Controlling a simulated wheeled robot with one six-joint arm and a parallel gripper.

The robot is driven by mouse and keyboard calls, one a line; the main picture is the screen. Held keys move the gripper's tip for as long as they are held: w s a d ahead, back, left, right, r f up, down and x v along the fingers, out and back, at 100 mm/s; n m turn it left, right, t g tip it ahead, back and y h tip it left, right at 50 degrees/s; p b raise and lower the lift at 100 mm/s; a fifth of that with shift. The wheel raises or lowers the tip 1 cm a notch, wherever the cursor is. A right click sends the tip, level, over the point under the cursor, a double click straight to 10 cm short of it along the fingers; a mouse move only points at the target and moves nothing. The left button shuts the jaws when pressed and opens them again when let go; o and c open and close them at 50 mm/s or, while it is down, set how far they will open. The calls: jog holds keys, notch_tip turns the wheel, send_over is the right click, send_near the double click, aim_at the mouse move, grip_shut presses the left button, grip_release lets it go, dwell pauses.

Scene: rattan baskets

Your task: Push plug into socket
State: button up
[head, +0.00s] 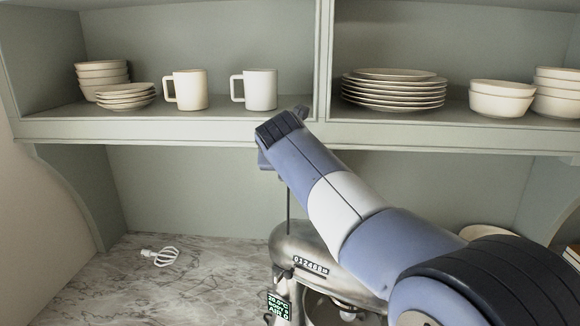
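A coiled white cord (160,256) lies on the marble counter at the lower left. It looks like the plug's cord, but the plug end is too small to make out clearly. No socket can be made out in the head view. My arm reaches in from the lower right, and its far joint is in front of the shelf edge, well to the right of and above the cord. The fingers of my gripper do not show; the arm hides what is beyond that joint. A thin dark upright strip shows below it, and I cannot tell what it belongs to.
The shelf (215,128) above holds two mugs (187,90) (260,90), stacked plates (393,92) and bowls (502,99). The counter around the cord is clear.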

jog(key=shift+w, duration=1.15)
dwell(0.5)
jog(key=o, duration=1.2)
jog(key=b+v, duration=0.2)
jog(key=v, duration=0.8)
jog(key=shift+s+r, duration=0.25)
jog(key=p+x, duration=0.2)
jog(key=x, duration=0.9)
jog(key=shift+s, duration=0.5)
